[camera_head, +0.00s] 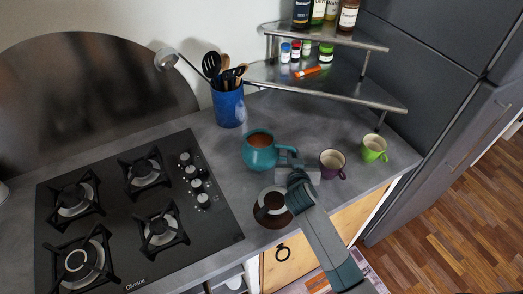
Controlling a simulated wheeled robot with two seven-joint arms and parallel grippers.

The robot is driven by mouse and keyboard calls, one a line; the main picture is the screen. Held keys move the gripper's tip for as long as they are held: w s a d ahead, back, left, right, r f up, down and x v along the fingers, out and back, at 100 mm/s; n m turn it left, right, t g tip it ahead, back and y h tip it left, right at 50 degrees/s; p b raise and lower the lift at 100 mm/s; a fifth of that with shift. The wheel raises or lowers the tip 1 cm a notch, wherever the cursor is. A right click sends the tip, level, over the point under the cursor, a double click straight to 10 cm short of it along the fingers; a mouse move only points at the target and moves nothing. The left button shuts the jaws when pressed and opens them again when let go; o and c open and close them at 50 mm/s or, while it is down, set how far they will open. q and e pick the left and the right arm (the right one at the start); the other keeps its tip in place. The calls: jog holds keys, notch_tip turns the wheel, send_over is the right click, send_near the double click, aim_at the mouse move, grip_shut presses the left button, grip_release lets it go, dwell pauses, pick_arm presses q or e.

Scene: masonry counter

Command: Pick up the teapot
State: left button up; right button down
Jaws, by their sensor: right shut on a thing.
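The teal teapot (260,155) stands on the grey counter, right of the stove. Its open top shows a brown inside. My right gripper (290,161) is at the right side of the teapot, shut on its handle, and partly hides that side. Whether the teapot touches the counter is hard to tell. My left gripper is not in view.
A dark brown round thing (271,213) lies at the counter's front edge. A purple cup (332,162) and a green cup (374,148) stand to the right. A blue utensil holder (229,107), a metal corner shelf (327,83) and a black gas stove (140,212) surround the spot.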

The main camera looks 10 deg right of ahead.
dwell(0.8)
jog(key=shift+w+r, duration=0.1)
jog(key=shift+r, duration=0.1)
jog(key=shift+r, duration=0.15)
jog(key=shift+r+b, duration=0.85)
jog(key=shift+r, duration=0.95)
jog(key=s+d+r+b, duration=0.2)
jog(key=d+r, duration=0.5)
jog(key=d, duration=0.4)
jog(key=shift+s+b, duration=0.15)
jog(key=shift+b, duration=0.7)
jog(key=shift+d, duration=0.2)
